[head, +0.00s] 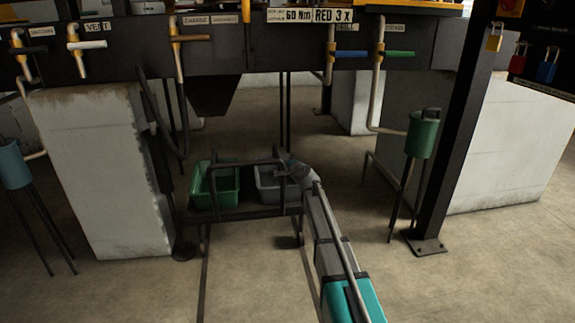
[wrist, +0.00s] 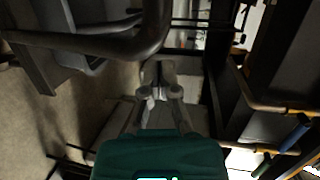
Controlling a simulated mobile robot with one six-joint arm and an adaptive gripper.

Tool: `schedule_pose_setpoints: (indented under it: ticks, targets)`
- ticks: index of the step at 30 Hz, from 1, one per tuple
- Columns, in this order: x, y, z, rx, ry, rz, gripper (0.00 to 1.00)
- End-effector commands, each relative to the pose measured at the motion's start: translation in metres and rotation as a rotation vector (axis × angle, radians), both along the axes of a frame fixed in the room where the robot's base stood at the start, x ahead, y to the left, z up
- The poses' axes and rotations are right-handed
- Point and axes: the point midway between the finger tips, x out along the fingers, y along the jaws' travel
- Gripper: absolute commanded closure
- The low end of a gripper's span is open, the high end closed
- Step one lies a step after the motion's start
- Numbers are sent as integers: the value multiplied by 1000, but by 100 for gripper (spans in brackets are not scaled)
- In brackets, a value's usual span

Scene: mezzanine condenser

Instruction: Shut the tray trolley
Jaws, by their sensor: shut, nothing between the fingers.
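The tray trolley (head: 245,213) is a low dark frame under the bench, at the centre of the head view. It carries a green tray (head: 201,186) on the left and a grey tray (head: 262,181) on the right. A dark bar stands above its front edge. My arm reaches from the bottom right to the trolley's right end. In the wrist view my gripper (wrist: 157,92) is shut and empty. A thick dark bent bar (wrist: 105,46) lies close by it, probably the trolley's handle. Whether they touch I cannot tell. The fingers are not clear in the head view.
Two floor rails (head: 203,270) run from the trolley toward me. A pale concrete block (head: 100,170) stands at left and a dark post (head: 450,130) at right. A green canister (head: 421,135) on legs stands near that post. Valve handles (head: 399,54) hang from the bench edge.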

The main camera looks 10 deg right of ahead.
Motion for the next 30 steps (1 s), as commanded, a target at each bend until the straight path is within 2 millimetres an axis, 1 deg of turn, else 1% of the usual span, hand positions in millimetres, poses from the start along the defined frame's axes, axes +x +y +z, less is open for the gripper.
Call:
schedule_pose_setpoints:
  ticks: [1, 5, 8, 11, 14, 20, 27, 30]
  targets:
    - [0, 2, 0, 0, 0, -1, 100]
    - [2, 0, 0, 0, 0, 0, 100]
    - [8, 0, 0, 0, 0, 0, 100]
    - [19, -1, 0, 0, 0, 0, 100]
    - [35, -1, 0, 0, 0, -1, 100]
    - [79, -1, 0, 0, -1, -2, 100]
    - [142, -2, 0, 0, -1, -2, 100]
    - [166, -2, 0, 0, -1, -2, 100]
